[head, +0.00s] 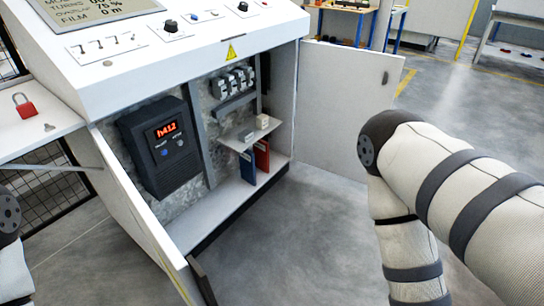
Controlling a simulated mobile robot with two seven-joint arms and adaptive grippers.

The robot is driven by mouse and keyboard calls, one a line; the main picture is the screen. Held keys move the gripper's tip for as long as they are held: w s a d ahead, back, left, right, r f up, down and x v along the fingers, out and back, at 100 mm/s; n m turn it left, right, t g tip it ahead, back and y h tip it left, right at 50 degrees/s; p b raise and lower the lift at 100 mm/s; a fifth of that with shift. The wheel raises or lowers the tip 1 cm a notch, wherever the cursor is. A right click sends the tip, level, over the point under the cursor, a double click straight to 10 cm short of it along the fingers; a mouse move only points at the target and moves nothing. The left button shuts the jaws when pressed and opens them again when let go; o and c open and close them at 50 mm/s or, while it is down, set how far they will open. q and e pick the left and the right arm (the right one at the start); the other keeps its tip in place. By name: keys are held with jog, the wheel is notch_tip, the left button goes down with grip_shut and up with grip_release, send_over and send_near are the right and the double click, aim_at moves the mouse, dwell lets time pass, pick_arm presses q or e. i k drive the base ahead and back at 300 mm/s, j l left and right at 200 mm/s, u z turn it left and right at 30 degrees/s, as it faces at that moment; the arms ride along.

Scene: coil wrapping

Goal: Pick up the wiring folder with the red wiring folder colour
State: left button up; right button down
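A red wiring folder (262,156) stands upright on the floor of the open control cabinet. A blue folder (248,165) stands upright beside it, to its left and nearer to me. Both are under a small white shelf (237,136). My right arm comes in from the right, well apart from the folders, and its gripper is out of frame. Only a small part of my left arm shows at the left edge, and its gripper is out of frame.
Small boxes (262,121) sit on the shelf. A black meter (160,145) is mounted at the cabinet's left. The open cabinet door (345,105) stands right of the opening. A red padlock (26,107) lies on the left side shelf. The floor in front is clear.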

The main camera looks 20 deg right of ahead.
aim_at(261, 148)
jog(key=i+l, duration=0.1)
jog(key=l, duration=0.9)
jog(key=i+l, duration=0.15)
jog(key=l, duration=0.35)
jog(key=i+l, duration=0.55)
jog(key=i, duration=0.2)
jog(key=i+l+u, duration=0.1)
jog(key=i+l, duration=0.4)
jog(key=i, duration=0.2)
jog(key=i+l, duration=0.1)
jog(key=i, duration=0.3)
